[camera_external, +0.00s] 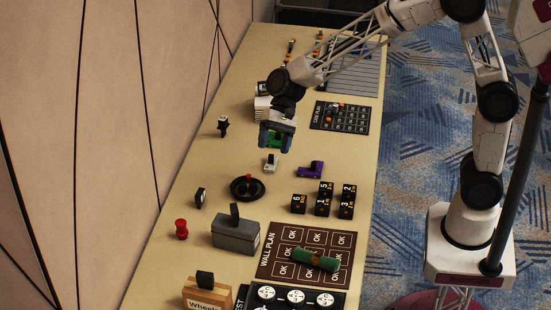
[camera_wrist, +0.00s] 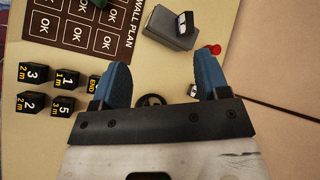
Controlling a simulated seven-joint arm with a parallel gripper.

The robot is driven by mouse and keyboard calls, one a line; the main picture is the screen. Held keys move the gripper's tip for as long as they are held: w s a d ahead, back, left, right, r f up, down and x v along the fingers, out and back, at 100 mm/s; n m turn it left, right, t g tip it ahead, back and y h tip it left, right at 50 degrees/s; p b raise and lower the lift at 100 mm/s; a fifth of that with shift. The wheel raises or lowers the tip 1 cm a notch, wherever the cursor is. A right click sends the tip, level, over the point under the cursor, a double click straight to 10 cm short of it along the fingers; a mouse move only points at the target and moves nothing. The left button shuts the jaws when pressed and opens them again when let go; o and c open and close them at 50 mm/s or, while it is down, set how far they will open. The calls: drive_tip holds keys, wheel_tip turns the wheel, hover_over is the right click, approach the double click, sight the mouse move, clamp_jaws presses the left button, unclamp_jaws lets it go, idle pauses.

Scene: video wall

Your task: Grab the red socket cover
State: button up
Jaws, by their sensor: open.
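A small red spool-shaped piece, which I take to be the red socket cover (camera_external: 181,229), stands on the table near its left edge. My gripper (camera_external: 275,146) is open above the middle of the table, well away from the red piece, farther back and to the right. In the wrist view my gripper (camera_wrist: 160,75) shows two blue fingers spread wide, with nothing held between them.
The grey box (camera_external: 235,237) with a dark handle stands right beside the red piece. A black round dish (camera_external: 248,188), black numbered cubes (camera_external: 322,205) and a wall plan board (camera_external: 270,262) with a green roll (camera_external: 315,260) lie nearby. The wall rises along the left edge.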

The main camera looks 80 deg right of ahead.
drive_tip(key=w+a+f+m+t+y, duration=0.15)
drive_tip(key=w+f+m, duration=0.35)
drive_tip(key=w+f, duration=0.65)
drive_tip(key=m+t+y, duration=0.2)
drive_tip(key=m, duration=0.3)
approach(181, 222)
drive_tip(key=d, duration=0.2)
drive_tip(key=shift+s+f, duration=0.25)
drive_tip(key=shift+f, duration=0.05)
drive_tip(key=shift+a, duration=0.15)
drive_tip(key=shift+x, duration=2.95)
drive_tip(key=shift+a, duration=0.15)
drive_tip(key=shift+x, duration=2.85)
drive_tip(key=shift+w+r, duration=0.1)
drive_tip(key=shift+r, duration=0.05)
